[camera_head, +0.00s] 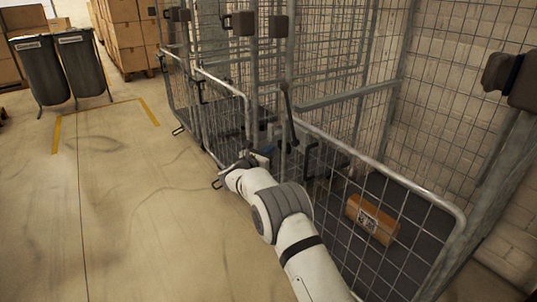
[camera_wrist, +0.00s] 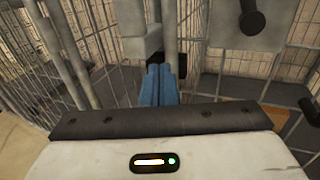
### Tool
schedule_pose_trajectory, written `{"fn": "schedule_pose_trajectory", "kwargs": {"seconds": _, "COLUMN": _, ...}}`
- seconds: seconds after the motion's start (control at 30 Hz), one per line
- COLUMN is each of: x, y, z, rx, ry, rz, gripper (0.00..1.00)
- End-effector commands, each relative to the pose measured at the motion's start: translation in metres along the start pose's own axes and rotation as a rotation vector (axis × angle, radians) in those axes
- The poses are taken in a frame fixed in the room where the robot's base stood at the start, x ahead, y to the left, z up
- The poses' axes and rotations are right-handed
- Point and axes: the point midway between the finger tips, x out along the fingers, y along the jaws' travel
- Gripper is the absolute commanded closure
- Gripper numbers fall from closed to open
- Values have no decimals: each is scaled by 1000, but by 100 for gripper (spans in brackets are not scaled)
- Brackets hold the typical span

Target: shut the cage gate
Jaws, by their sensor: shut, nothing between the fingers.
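The cage has low grey wire-mesh gate panels along its front in the head view. The near gate panel (camera_head: 378,160) runs from a post beside my gripper to the right, its right edge close to the right post. A farther panel (camera_head: 222,85) stands left of my gripper; I cannot tell which panel is ajar. My gripper (camera_head: 258,158) is low at the post between the panels, partly hidden by my wrist. In the wrist view, its blue fingers (camera_wrist: 166,82) are shut and empty, pointing between grey plates. A dark knob (camera_wrist: 252,22) sits on the right-hand plate; contact is unclear.
An orange-brown box (camera_head: 371,220) with a printed label lies inside the near cage. Two dark bins (camera_head: 60,72) and stacked cartons (camera_head: 128,35) stand at the back left. Open concrete floor (camera_head: 110,200) lies left of the cages.

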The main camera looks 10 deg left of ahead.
Motion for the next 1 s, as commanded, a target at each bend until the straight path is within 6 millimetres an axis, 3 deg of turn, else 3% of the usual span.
{"fn": "schedule_pose_trajectory", "kwargs": {"seconds": 0.37, "x": -21, "y": 8, "z": -6, "rx": 1, "ry": -1, "rz": 4, "gripper": 100}}
{"fn": "schedule_pose_trajectory", "kwargs": {"seconds": 0.7, "x": -93, "y": 22, "z": 2, "rx": -2, "ry": 1, "rz": 1, "gripper": 100}}
{"fn": "schedule_pose_trajectory", "kwargs": {"seconds": 1.0, "x": -124, "y": 26, "z": 0, "rx": 0, "ry": 1, "rz": -3, "gripper": 100}}
